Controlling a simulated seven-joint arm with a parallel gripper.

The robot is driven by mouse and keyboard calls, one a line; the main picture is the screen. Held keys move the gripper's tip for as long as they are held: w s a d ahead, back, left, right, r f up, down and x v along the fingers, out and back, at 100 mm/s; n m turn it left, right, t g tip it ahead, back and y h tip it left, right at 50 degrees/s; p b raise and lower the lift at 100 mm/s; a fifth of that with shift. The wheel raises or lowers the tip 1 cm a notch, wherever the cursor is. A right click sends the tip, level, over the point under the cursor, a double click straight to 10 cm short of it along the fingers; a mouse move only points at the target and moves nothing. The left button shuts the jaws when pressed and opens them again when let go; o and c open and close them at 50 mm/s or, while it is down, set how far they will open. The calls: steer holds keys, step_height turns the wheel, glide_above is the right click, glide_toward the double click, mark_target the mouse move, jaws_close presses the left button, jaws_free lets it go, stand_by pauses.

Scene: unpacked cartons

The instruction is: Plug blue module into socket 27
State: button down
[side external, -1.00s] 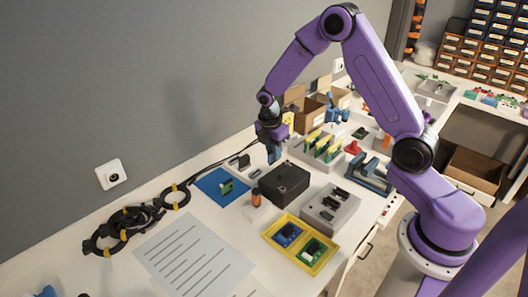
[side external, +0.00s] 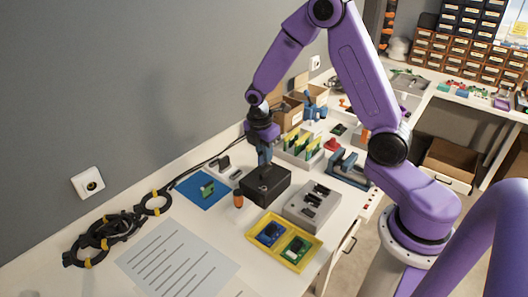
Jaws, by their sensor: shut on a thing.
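My gripper (side external: 265,164) points down over the black box (side external: 254,191) in the middle of the table. It is shut on a small blue-grey piece, whose outline merges with the fingers. The piece's lower end is close to the box top; I cannot tell whether they touch. A blue board (side external: 269,234) lies in the left half of the yellow tray (side external: 304,265), beside a green board (side external: 295,249). A grey block with dark slots (side external: 303,217) stands right of the black box. No socket number is legible.
An orange-topped cylinder (side external: 238,201) stands close left of the black box. A blue mat (side external: 188,187) holds a small green board. A grey rack (side external: 288,157) with upright boards stands behind. Coiled cables (side external: 90,237) and a printed sheet (side external: 170,276) lie at left.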

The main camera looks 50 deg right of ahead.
steer(key=m, duration=0.3)
steer(key=shift+s+d+f, duration=0.2)
steer(key=shift+s+f, duration=0.05)
steer(key=s+d+f+n+t+y, duration=0.1)
steer(key=s+d+f+n, duration=0.15)
steer(key=s+n, duration=0.65)
steer(key=s+d+f+n+t+y, duration=0.1)
steer(key=s+d+n, duration=0.3)
steer(key=n, duration=0.9)
steer(key=shift+s+a+f, duration=0.2)
steer(key=shift+s+f, duration=0.05)
steer(key=shift+f, duration=0.6)
steer(key=shift+s+a+f, duration=0.15)
steer(key=shift+s+f, duration=0.1)
steer(key=shift+f, duration=0.55)
steer(key=shift+s+a+f, duration=0.2)
steer(key=shift+s+f, duration=0.05)
steer(key=shift+f, duration=0.6)
steer(key=shift+f, duration=0.7)
stand_by(0.5)
